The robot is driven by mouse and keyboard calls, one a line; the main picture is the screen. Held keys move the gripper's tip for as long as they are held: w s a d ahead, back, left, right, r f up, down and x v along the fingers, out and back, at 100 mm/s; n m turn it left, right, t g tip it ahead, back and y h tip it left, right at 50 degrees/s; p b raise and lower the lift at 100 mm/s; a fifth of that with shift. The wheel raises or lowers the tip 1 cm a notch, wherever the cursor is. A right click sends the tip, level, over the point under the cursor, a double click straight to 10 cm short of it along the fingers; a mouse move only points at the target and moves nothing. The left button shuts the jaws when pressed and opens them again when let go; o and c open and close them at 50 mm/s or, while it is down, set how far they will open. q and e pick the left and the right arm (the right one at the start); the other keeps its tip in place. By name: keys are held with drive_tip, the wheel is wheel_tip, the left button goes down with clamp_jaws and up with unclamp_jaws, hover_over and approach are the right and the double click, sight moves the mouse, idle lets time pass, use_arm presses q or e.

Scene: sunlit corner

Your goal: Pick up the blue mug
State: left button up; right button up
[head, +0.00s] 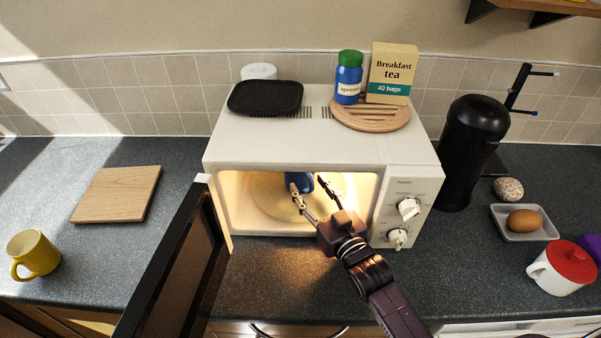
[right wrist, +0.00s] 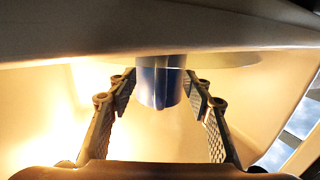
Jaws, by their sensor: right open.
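The blue mug (head: 299,181) stands inside the lit microwave (head: 310,135), and its upper part is partly hidden by the cavity's top edge. In the right wrist view the blue mug (right wrist: 160,84) shows between the fingertips and a little beyond them. My right gripper (head: 313,187) reaches in through the open door from the front. It is open, with one finger on each side of the mug; the wrist view shows its fingers too (right wrist: 163,95). I cannot tell whether either finger touches the mug. My left gripper is not in view.
The open microwave door (head: 180,265) juts toward me on the left. A yellow mug (head: 36,252) and a wooden board (head: 117,194) are farther left. A black flask (head: 468,150), an egg tray (head: 505,231) and a red-lidded white mug (head: 562,270) stand right.

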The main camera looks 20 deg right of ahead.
drive_tip(key=shift+c, duration=0.5)
clamp_jaws()
drive_tip(key=shift+r, duration=0.1)
